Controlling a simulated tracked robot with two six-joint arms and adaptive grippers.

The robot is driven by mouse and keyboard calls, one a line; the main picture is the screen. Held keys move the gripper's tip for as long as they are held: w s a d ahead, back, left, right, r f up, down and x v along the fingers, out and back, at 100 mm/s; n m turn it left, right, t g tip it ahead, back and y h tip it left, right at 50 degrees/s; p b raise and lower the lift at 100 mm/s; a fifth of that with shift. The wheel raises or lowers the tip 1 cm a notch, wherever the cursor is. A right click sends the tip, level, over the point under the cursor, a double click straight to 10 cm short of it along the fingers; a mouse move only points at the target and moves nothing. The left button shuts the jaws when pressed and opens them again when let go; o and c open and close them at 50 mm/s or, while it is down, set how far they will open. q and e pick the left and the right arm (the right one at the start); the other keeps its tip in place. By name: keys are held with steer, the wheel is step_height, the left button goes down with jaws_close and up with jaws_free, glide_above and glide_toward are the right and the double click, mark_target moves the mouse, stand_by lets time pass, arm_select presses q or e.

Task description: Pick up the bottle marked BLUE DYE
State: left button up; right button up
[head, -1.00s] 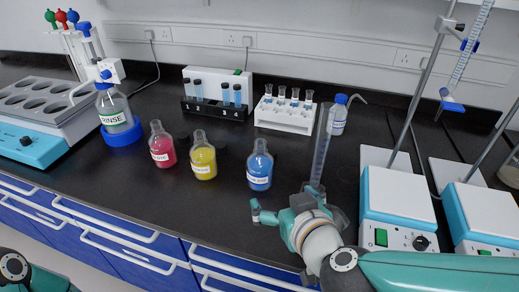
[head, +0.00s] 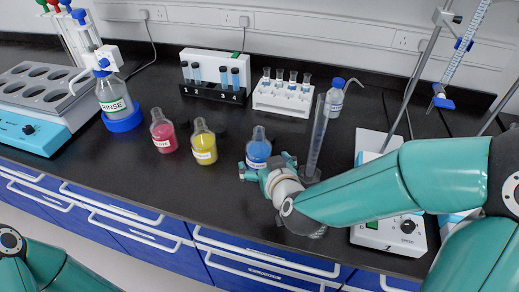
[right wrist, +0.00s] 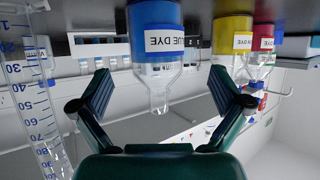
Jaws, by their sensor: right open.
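The blue dye bottle (head: 258,150) stands upright on the black bench, right of the yellow bottle. Its label reads "UE DYE" in the right wrist view (right wrist: 165,40), upside down and partly cut off. My right gripper (head: 266,169) is at the front of the bottle, low near the bench, and hides its lower part. In the right wrist view its open fingers (right wrist: 158,75) lie left and right of the bottle, with gaps on both sides. My left gripper is out of view; only part of my left arm shows at the lower left.
A yellow bottle (head: 204,145) and a red bottle (head: 163,133) stand to the left. A tall graduated cylinder (head: 317,140) stands close on the right. A white stirrer plate (head: 387,235) is at the right.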

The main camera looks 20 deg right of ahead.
mark_target(259, 152)
steer(key=shift+d+x, duration=0.15)
steer(key=shift+x, duration=1.5)
steer(key=shift+d+x, duration=0.1)
steer(key=shift+x, duration=1.55)
steer(key=shift+r, duration=0.1)
steer(key=c, duration=1.7)
